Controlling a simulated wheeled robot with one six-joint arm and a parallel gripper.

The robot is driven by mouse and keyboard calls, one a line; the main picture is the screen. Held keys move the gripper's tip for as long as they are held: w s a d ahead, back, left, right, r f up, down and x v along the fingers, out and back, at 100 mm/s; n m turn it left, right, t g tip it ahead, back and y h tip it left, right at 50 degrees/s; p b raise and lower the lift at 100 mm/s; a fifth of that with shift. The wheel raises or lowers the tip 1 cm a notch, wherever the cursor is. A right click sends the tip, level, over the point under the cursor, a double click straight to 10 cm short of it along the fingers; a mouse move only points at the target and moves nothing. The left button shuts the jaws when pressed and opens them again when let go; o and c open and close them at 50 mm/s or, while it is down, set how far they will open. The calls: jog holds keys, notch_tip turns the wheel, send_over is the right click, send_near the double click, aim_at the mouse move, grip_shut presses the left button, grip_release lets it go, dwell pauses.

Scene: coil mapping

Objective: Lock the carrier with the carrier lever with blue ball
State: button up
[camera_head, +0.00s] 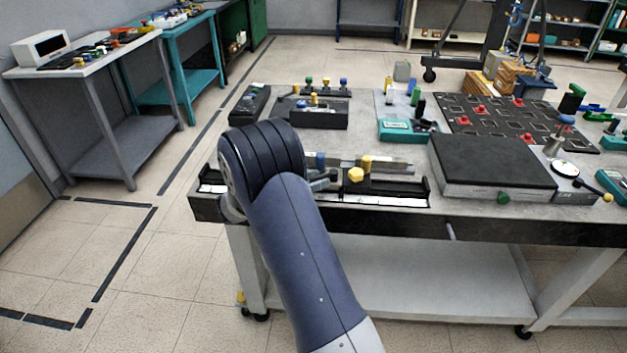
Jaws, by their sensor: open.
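A dark carrier (384,184) sits on a long pale rail (393,201) at the front edge of the workbench. It bears yellow knobs (356,174). A small blue ball-like part (320,159), which seems to be the lever's ball, shows at the carrier's left, close beside my arm. The lever's shaft cannot be made out. My gripper (325,181) is partly hidden behind my arm, low over the rail's left part. It looks open, next to the blue part and left of the yellow knob. Whether it touches either is not clear.
A black-topped block (491,160) stands right of the rail. Behind are a black fixture with pegs (319,113), a teal device (403,131) and a dark board with red parts (520,118). The floor left of the bench is free.

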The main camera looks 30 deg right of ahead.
grip_shut()
dwell(0.4)
